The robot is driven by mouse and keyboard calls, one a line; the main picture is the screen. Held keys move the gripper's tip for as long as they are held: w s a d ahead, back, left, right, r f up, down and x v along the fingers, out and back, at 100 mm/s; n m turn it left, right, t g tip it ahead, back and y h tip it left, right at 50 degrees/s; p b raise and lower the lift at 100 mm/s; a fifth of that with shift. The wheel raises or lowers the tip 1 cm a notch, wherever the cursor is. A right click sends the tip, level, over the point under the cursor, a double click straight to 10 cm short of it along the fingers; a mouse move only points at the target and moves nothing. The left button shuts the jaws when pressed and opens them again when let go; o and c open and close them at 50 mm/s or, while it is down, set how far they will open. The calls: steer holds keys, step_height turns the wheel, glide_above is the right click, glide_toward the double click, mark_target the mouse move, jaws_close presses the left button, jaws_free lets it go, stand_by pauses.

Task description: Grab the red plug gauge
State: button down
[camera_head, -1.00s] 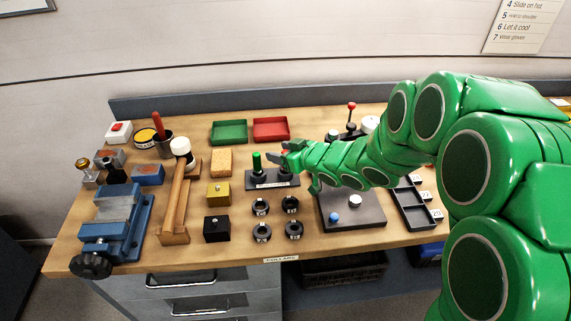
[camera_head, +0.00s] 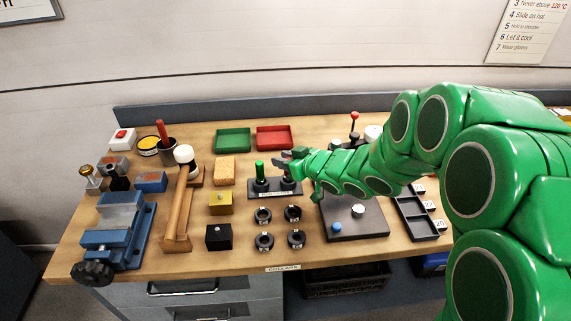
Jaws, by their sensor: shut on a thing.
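The red plug gauge (camera_head: 287,154) stands in the right place of a dark gauge stand (camera_head: 266,193). Only a small bit of its red handle shows, and the rest is hidden by my gripper. My gripper (camera_head: 281,158) comes in from the right and its jaws are shut on the red plug gauge. The gauge looks upright at the stand; I cannot tell whether it is seated or lifted a little. A green plug gauge (camera_head: 260,170) stands upright in the left place of the stand, close to my fingertips.
Several black collars (camera_head: 264,215) lie in front of the stand. Green (camera_head: 233,139) and red (camera_head: 274,137) trays lie behind it. A yellow block (camera_head: 220,203) and a sponge-like block (camera_head: 224,170) are at the left. A dark plate (camera_head: 355,222) with knobs is at the right.

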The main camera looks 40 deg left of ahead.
steer(key=shift+r, duration=0.5)
steer(key=s+d+r, duration=0.8)
steer(key=d+r, duration=0.3)
steer(key=shift+s+r, duration=0.35)
steer(key=shift+s, duration=0.05)
